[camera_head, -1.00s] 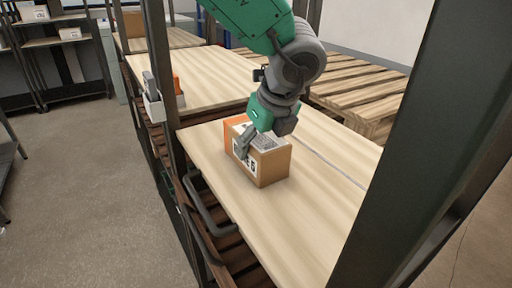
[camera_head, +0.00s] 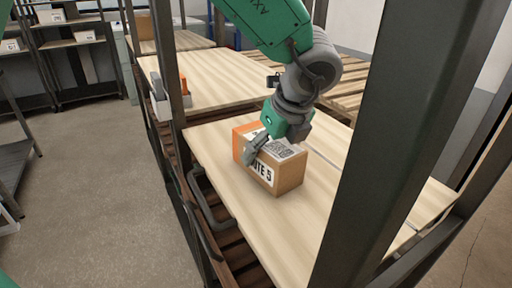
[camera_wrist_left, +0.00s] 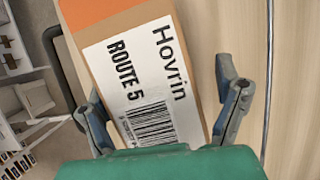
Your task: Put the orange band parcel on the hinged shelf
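The orange band parcel (camera_head: 286,178) is a brown box with an orange end and a white "ROUTE 5" label. It rests on a pale wooden shelf board (camera_head: 300,235) with a seam along it; I cannot tell for certain that this is the hinged shelf. My left gripper (camera_head: 268,147) is over the parcel, with one finger beside its labelled side. In the left wrist view, the fingers (camera_wrist_left: 162,108) stand spread on either side of the parcel (camera_wrist_left: 150,75), with a clear gap at the right finger. The far finger is hidden in the head view. My right gripper is not seen.
Dark rack posts (camera_head: 385,130) rise close in front and at the left. A handle (camera_head: 203,205) sticks out along the board's left edge. Another wooden board (camera_head: 225,78) with a small white bin (camera_head: 160,103) lies beyond. Bare board surrounds the parcel.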

